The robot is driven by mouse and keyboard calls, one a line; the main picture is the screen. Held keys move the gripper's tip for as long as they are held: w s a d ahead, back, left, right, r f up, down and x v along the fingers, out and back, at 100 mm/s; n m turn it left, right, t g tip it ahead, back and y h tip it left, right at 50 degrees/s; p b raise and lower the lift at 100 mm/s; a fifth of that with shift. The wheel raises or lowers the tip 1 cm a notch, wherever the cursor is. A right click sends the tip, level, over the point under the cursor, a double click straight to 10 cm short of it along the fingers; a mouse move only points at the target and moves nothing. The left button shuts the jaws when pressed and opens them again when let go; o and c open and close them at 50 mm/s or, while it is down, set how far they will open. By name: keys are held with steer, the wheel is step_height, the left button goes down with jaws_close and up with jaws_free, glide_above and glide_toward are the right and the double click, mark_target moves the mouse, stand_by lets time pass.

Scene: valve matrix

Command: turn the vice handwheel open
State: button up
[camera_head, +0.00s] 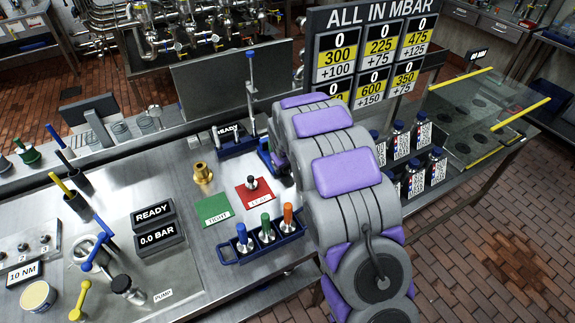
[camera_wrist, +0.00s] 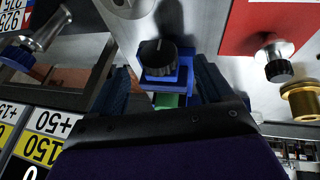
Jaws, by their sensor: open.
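The vice is blue and shows in the wrist view (camera_wrist: 180,75) with a round black knob, its handwheel (camera_wrist: 157,54), on top. A green piece (camera_wrist: 167,101) shows just below the knob. My gripper (camera_wrist: 162,78) is open, with one dark blue finger on the left and one on the right of the vice. The knob lies between and slightly beyond the fingers, and I cannot tell whether they touch it. In the head view a blue part of the vice (camera_head: 268,155) shows beside my purple and grey arm, which hides the rest and my gripper.
A red pad (camera_head: 252,194) with a small knob, a green pad (camera_head: 213,209), a brass fitting (camera_head: 202,173) and a blue rack (camera_head: 262,243) with coloured tools lie left of my arm. Bottles (camera_head: 415,177) stand to the right. A tall number board (camera_head: 365,55) stands behind.

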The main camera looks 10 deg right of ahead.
steer(key=p+v, duration=0.1)
steer(key=v, duration=1.1)
steer(key=shift+s+r, duration=0.2)
steer(key=shift+r, duration=0.1)
steer(key=shift+a, duration=0.1)
steer(key=s+d+r+m+g, duration=0.1)
steer(key=s+r+m+g, duration=0.1)
steer(key=s, duration=2)
steer(key=s+d+r+m+g+y, duration=0.1)
steer(key=s+r+g, duration=0.3)
steer(key=s, duration=1.9)
steer(key=shift+d+r+m+g+b, duration=0.15)
steer(key=shift+r+m+g+b, duration=0.2)
steer(key=shift+r+m, duration=0.35)
